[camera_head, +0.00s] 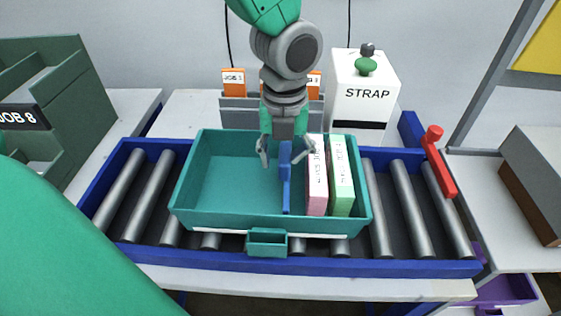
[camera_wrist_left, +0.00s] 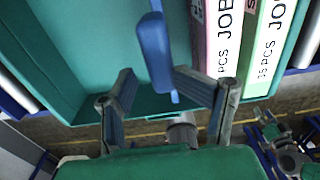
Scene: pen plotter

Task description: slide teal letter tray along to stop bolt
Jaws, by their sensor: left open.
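The teal letter tray (camera_head: 228,180) sits on the roller conveyor near its middle. Inside it, a blue upright piece (camera_head: 286,185) stands left of a pink pack (camera_head: 317,180) and a green pack (camera_head: 341,178). My left gripper (camera_head: 286,150) is open above the tray, its fingers either side of the blue piece. In the left wrist view, the blue piece (camera_wrist_left: 154,50) shows between the open fingers; contact cannot be told. The red stop bolt (camera_head: 440,165) stands at the conveyor's right end, apart from the tray. My right gripper is not seen.
Blue rails (camera_head: 330,265) edge the conveyor, with bare rollers (camera_head: 409,205) between tray and bolt. A white STRAP box (camera_head: 362,100) and a grey rack with orange cards (camera_head: 240,112) stand behind. A green JOB 8 rack (camera_head: 85,75) stands left, a brown box (camera_head: 535,185) right.

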